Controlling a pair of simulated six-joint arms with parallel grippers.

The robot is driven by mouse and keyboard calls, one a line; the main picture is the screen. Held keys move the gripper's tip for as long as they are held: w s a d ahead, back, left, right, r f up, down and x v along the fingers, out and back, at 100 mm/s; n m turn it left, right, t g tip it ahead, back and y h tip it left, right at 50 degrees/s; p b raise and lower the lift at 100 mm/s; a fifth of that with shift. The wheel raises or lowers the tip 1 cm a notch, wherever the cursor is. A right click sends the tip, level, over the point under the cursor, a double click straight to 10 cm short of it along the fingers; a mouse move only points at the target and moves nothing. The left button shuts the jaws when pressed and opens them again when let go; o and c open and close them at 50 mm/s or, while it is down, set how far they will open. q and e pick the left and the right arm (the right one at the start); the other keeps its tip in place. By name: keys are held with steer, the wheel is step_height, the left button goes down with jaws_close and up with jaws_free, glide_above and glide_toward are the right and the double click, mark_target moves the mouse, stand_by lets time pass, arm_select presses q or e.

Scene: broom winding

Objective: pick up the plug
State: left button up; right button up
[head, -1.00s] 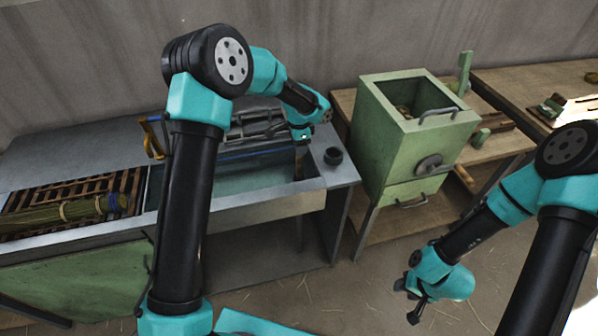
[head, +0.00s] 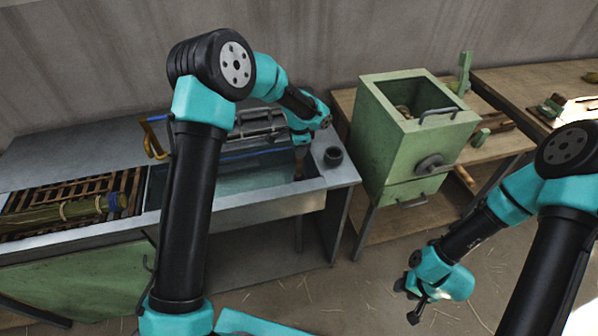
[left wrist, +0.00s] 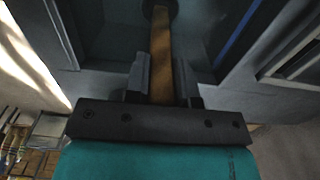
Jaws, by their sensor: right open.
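The plug (left wrist: 161,62) shows in the left wrist view as an upright wooden handle with a dark round piece at its far end, inside the water tank (head: 237,202). In the head view its handle (head: 299,158) shows just below my left gripper (head: 300,146), at the tank's right end. In the left wrist view, the fingers of my left gripper (left wrist: 162,80) stand on both sides of the handle, very close to it. Whether they press on it I cannot tell. My right gripper (head: 414,300) is open and empty, low at the right, away from the tank.
A dark round cup (head: 333,156) stands on the bench right of the tank. A green box (head: 412,140) with handles stands further right. A broom bundle (head: 75,211) lies on a wooden rack at the left. The floor (head: 375,290) near my right gripper is clear apart from straw.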

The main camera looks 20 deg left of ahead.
arm_select(q)
jaws_close()
step_height(320, 180, up, 10)
steer(key=shift+r, duration=0.1)
stand_by(0.7)
stand_by(0.4)
